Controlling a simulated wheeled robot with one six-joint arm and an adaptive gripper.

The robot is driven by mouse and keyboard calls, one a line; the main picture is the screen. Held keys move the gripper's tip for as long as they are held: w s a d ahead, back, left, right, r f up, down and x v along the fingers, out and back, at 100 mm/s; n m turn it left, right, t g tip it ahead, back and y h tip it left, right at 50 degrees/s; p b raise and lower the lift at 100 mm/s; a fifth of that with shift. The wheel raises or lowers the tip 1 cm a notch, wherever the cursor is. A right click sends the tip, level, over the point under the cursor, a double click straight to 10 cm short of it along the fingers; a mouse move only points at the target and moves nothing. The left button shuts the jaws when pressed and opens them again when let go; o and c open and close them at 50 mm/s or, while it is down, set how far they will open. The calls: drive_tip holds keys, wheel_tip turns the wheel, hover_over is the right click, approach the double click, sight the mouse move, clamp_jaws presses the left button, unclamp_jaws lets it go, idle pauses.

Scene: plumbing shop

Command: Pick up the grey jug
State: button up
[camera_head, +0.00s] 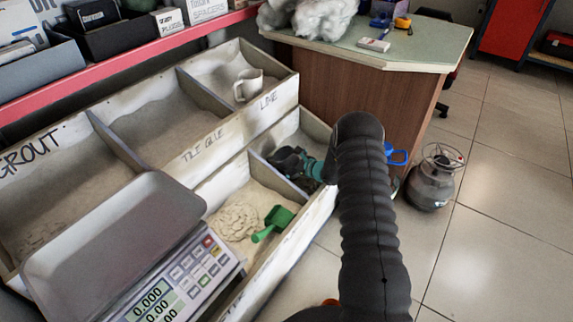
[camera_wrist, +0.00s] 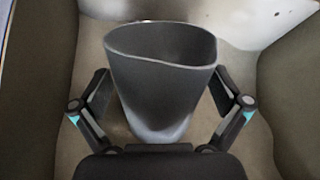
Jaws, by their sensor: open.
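The grey jug (camera_wrist: 158,78) stands in the middle of the wrist view, with its wide rim towards the top and its body narrowing below. My gripper (camera_wrist: 162,98) is open, with one finger on each side of the jug. Gaps show between the fingers and the jug's sides, so it is not clamped. In the head view my gripper (camera_head: 290,160) is down in a compartment of the lower bin row, right of the green scoop. I cannot make out the grey jug there; my gripper and arm cover that spot.
Bin walls (camera_wrist: 40,80) rise close on both sides of my gripper. A green scoop (camera_head: 272,223) lies by a powder heap. A scale (camera_head: 185,275) stands front left; a desk (camera_head: 350,90) is behind.

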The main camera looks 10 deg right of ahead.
drive_tip(key=shift+w+a+f, duration=0.15)
drive_tip(key=shift+w+a, duration=0.05)
drive_tip(key=shift+w, duration=0.1)
drive_tip(key=c, duration=1)
